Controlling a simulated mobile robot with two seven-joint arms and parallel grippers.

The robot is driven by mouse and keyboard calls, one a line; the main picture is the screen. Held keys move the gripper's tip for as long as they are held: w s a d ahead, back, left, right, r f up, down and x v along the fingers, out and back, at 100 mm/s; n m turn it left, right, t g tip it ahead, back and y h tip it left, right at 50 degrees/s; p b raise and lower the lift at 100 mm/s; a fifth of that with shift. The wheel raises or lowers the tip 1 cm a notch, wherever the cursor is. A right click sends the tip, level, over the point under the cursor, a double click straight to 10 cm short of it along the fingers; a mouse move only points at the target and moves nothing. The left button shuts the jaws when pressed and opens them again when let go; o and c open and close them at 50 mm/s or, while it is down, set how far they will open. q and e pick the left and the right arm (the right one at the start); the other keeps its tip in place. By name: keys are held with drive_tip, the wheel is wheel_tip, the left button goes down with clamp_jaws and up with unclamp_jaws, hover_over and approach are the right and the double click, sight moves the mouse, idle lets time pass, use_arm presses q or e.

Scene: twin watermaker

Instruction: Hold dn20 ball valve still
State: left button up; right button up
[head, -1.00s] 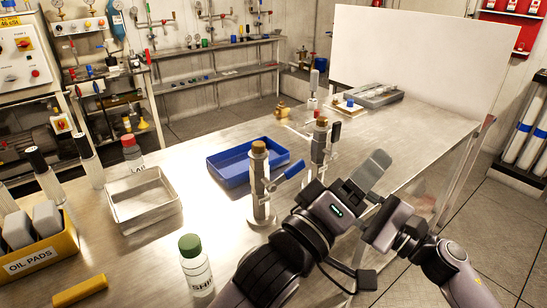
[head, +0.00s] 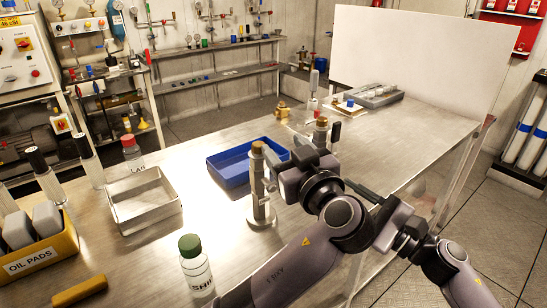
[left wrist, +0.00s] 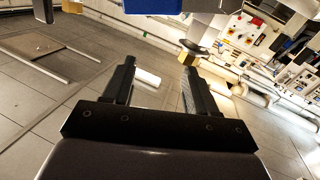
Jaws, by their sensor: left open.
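A grey metal valve post with a brass-coloured top (head: 262,205) stands upright on the bench; it appears to be the ball valve.
A second brass-topped post (head: 321,128) stands just behind my left gripper. A blue tray (head: 228,178), a metal tray (head: 128,222) and a green-capped bottle (head: 195,268) are on the left. A grey tray (head: 376,100) lies at the back. The bench's right side is clear.

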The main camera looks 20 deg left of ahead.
sight(255, 143)
use_arm(q)
drive_tip(key=a+g+y, duration=0.1)
drive_tip(key=s+a+f+g+y, duration=0.1)
drive_tip(key=shift+s+g, duration=0.2)
drive_tip(key=shift+g, duration=0.1)
drive_tip(key=shift+w+a+n+y, duration=0.1)
drive_tip(key=shift+a+n+y, duration=0.1)
drive_tip(key=shift+n+y, duration=0.1)
drive_tip(key=x, duration=0.6)
drive_tip(key=shift+w+a+f, duration=0.15)
drive_tip(key=shift+a, duration=0.1)
clamp_jaws()
drive_tip(key=shift+c, duration=0.4)
unclamp_jaws()
